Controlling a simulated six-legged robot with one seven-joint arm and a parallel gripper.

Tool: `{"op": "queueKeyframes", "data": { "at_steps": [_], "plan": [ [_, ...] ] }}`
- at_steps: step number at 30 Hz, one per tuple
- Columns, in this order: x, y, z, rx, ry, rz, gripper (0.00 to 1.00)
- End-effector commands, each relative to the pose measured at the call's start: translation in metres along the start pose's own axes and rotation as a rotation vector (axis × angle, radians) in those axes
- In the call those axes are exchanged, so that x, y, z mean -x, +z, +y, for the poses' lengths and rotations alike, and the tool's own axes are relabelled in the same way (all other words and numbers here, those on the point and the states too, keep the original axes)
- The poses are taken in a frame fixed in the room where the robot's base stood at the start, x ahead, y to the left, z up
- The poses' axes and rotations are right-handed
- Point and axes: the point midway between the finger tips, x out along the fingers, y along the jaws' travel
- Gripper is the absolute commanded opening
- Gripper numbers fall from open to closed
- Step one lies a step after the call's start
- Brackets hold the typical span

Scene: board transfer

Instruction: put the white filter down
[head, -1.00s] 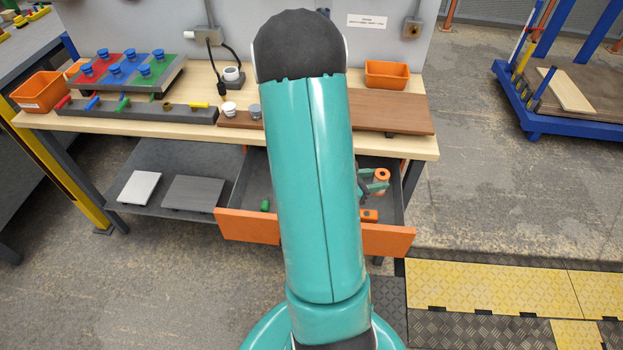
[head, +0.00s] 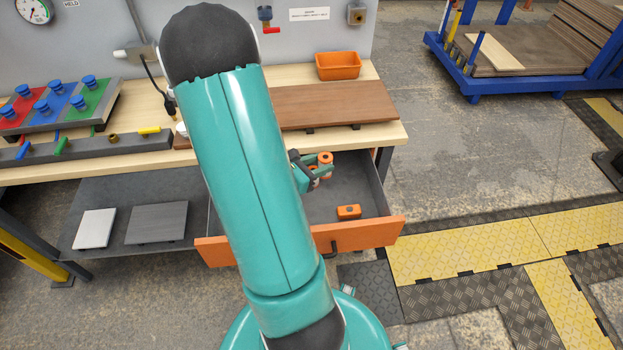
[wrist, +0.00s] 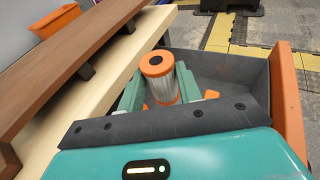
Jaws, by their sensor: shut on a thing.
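The white filter (wrist: 164,88) has a pleated white body and an orange end cap with a dark centre. In the wrist view my gripper (wrist: 160,92) is shut on it, one green finger on each side. The head view shows the filter's orange cap (head: 325,158) above the rear part of the open drawer (head: 370,231). My arm covers much of the gripper and the drawer's left part there. I cannot tell whether the filter's lower end touches anything.
An orange block (head: 348,211) lies in the drawer near its front. The bench top above carries a brown board (head: 335,103) and an orange bin (head: 338,66). A white plate (head: 95,228) and a grey plate (head: 157,222) lie on the lower shelf. The drawer's right side looks clear.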

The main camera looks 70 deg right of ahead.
Motion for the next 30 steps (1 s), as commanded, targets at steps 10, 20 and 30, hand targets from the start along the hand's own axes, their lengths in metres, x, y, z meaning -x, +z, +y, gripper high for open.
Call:
{"op": "queueKeyframes", "data": {
  "at_steps": [10, 20, 30],
  "plan": [
    [-0.066, -0.008, -0.009, 0.0, -0.01, -0.001, 0.12],
    [-0.136, -0.039, -0.009, 0.002, -0.007, 0.001, 0.12],
    [-0.165, -0.065, -0.008, 0.001, -0.003, 0.002, 0.12]
  ]
}}
